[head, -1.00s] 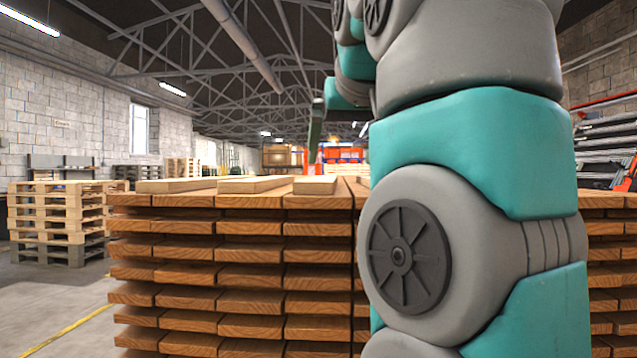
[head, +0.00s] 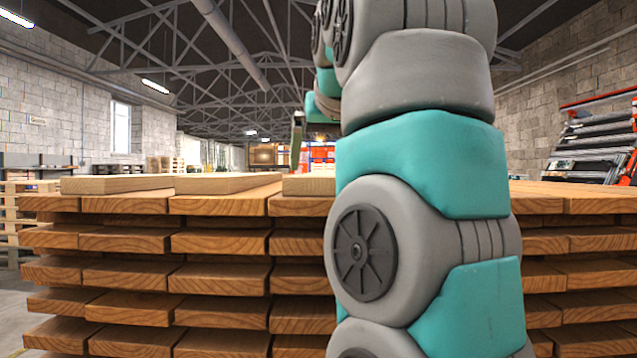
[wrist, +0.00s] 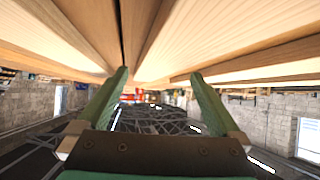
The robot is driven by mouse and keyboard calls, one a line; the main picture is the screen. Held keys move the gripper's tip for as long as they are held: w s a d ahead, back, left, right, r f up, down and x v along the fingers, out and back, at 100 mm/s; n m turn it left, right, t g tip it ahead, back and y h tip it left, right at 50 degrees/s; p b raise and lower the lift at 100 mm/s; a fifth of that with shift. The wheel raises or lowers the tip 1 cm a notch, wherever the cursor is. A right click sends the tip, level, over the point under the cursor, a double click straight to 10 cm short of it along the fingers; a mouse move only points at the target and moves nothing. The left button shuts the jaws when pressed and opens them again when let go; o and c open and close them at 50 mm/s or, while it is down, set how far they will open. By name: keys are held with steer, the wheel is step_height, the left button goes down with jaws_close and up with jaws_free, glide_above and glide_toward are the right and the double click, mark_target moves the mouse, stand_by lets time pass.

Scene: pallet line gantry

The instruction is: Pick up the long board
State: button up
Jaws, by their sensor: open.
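Several pale boards lie flat on top of a tall stack of brown boards (head: 215,246). In the head view one pale board is at the left (head: 118,184), one is in the middle (head: 228,183), and a third (head: 308,186) is partly hidden by my arm. I cannot tell which is the long board. My gripper (wrist: 159,74) is open and empty in the wrist view, its two green fingers wide apart. That view is upside down, with boards filling its upper part. In the head view one finger (head: 297,142) shows above the stack, apart from the boards.
The stack spans most of the width in front of me. Pallets (head: 18,205) stand at the far left. A rack with grey panels (head: 595,145) and red parts stands at the back right. The space above the boards is free.

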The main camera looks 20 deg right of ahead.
steer(key=x, duration=0.3)
steer(key=shift+w+f+b, duration=0.2)
steer(key=shift+w+b, duration=0.15)
steer(key=shift+c, duration=0.2)
steer(key=shift+r, duration=0.1)
steer(key=c, duration=1.4)
steer(key=shift+c, duration=0.2)
